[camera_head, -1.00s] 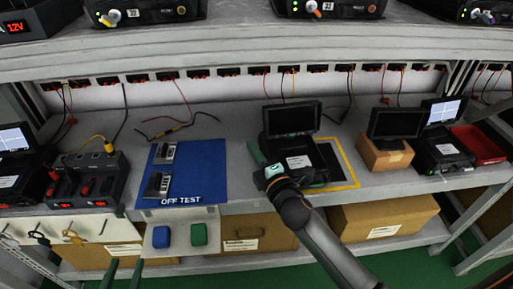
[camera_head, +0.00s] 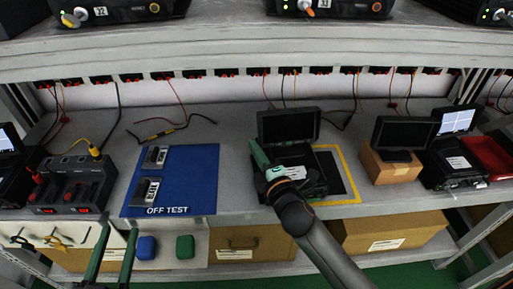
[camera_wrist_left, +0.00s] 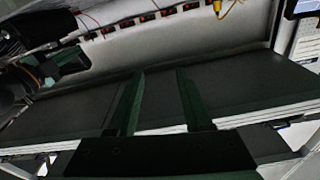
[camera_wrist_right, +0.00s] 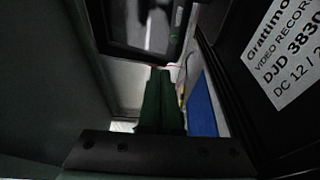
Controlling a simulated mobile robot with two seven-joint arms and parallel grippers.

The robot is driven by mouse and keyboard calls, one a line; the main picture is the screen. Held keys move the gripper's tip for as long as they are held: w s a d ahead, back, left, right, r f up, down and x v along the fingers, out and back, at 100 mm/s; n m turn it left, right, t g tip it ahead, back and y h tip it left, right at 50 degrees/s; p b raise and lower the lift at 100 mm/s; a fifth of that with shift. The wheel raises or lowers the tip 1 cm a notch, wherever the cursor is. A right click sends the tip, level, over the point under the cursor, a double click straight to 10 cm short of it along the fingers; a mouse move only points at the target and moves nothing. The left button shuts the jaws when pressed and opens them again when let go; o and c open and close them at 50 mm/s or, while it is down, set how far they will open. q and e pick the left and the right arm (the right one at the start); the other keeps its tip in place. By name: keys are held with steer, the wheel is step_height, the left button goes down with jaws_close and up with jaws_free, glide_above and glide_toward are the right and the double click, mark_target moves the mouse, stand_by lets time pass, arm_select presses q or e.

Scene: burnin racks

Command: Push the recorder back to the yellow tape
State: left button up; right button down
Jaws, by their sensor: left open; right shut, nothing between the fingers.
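The recorder (camera_head: 312,182) is a black box with a raised screen (camera_head: 289,125) on the shelf. It stands left of the middle of a dark patch outlined in yellow tape (camera_head: 350,172), whose right side shows clear of it; the tape's left side is hidden. My right gripper (camera_head: 258,155) is shut and empty at the recorder's left side; contact is unclear. In the right wrist view its closed fingers (camera_wrist_right: 161,75) point past the recorder's labelled face (camera_wrist_right: 285,60). My left gripper (camera_head: 115,240) is open and empty in front of the shelf; its spread fingers show in the left wrist view (camera_wrist_left: 158,80).
A blue OFF TEST mat (camera_head: 190,180) with two small devices lies to the left, beside a black charger-like unit (camera_head: 72,185). To the right stand a monitor on a cardboard box (camera_head: 392,170), another recorder (camera_head: 455,165) and a red tray (camera_head: 490,155). Loose cables lie behind.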

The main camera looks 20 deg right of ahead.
mark_target(280, 140)
arm_select(q)
steer(key=shift+d+r, duration=0.15)
steer(key=shift+r, duration=0.1)
arm_select(e)
steer(key=shift+d, duration=0.1)
steer(key=d, duration=0.2)
steer(key=s+d+p, duration=0.1)
steer(key=d, duration=0.1)
steer(key=d+p, duration=0.1)
steer(key=d, duration=0.1)
steer(key=shift+s+d, duration=0.35)
steer(key=shift+s, duration=0.05)
arm_select(q)
steer(key=s+f+n+g+y, duration=0.1)
steer(key=s+f+g, duration=0.2)
steer(key=f, duration=1)
steer(key=shift+a+n+g+y, duration=0.2)
steer(key=shift+n+g+y, duration=0.2)
steer(key=shift+g, duration=0.9)
arm_select(e)
steer(key=shift+d, duration=0.3)
arm_select(q)
steer(key=shift+s, duration=0.1)
steer(key=shift+a, duration=0.15)
arm_select(e)
steer(key=shift+a, duration=0.1)
